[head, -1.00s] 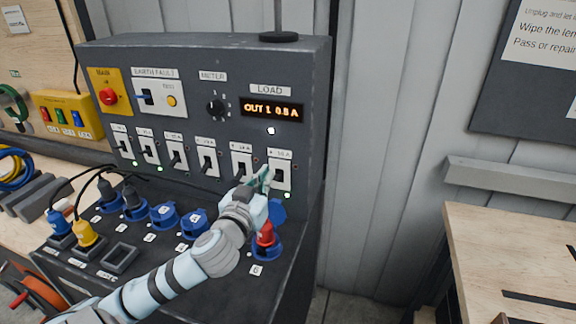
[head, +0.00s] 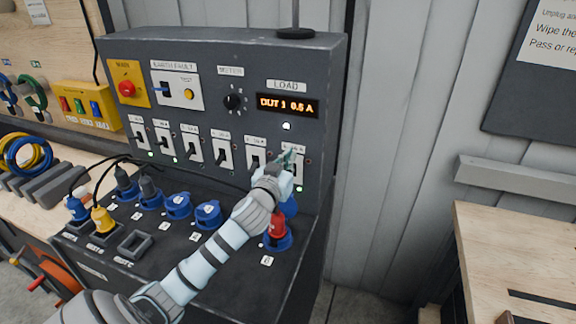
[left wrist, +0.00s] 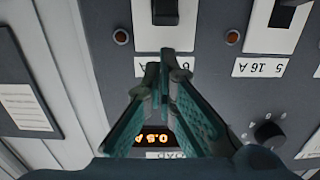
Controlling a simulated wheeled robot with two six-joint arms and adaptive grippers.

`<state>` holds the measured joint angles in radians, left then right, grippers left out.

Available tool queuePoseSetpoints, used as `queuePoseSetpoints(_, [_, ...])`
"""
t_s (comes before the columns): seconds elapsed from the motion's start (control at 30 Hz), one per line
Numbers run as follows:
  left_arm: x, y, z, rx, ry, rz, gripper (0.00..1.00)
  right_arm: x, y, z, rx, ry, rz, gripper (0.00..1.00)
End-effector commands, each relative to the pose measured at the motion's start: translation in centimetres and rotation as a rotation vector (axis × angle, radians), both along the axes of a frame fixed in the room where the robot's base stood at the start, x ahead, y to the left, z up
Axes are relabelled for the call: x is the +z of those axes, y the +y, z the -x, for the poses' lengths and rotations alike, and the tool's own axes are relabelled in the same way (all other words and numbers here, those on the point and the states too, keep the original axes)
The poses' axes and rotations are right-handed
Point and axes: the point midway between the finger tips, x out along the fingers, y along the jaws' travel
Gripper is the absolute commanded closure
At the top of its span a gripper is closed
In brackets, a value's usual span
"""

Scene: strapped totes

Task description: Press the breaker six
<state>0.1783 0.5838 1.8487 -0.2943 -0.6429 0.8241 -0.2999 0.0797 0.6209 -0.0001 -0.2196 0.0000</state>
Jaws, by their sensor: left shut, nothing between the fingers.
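Breaker six (head: 298,172) is the white plate with a dark toggle at the right end of the breaker row on the grey panel. My left gripper (head: 288,157) is shut and empty, in front of the upper part of breaker six, and partly covers it. In the left wrist view, which shows the panel upside down, the black toggle of breaker six (left wrist: 165,12) lies beyond the closed green fingertips of my gripper (left wrist: 165,68). My right gripper is not in view.
Breaker five (head: 256,160) stands just left of breaker six. The orange display (head: 288,105) reads about 0.5 A. A red plug (head: 277,226) in a blue socket stands below my left wrist. A wooden bench (head: 510,235) is at the right.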

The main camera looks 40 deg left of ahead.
Motion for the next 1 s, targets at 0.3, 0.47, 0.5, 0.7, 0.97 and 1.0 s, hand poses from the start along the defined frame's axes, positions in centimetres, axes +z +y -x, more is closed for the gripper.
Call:
queuePoseSetpoints(0.3, [-1.9, -0.2, 0.7, 0.0, -0.001, 0.0, 1.0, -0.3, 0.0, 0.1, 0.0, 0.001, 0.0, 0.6])
queuePoseSetpoints(0.47, [-1.9, -0.2, 0.7, 0.0, -0.001, 0.0, 1.0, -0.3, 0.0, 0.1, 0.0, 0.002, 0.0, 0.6])
queuePoseSetpoints(0.5, [-1.9, -0.2, 0.7, 0.0, -0.001, 0.0, 1.0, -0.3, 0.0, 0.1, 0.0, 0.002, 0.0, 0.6])
queuePoseSetpoints(0.7, [-2.3, -0.2, 0.8, 0.001, -0.019, -0.008, 1.0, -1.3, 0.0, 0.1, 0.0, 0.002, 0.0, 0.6])
queuePoseSetpoints(0.97, [-2.4, -0.3, 0.9, 0.001, -0.058, -0.021, 1.0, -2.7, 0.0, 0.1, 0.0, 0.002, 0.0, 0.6])
queuePoseSetpoints(1.0, [-2.5, -0.3, 0.9, 0.001, -0.064, -0.022, 1.0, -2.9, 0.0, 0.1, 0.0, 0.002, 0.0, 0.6])
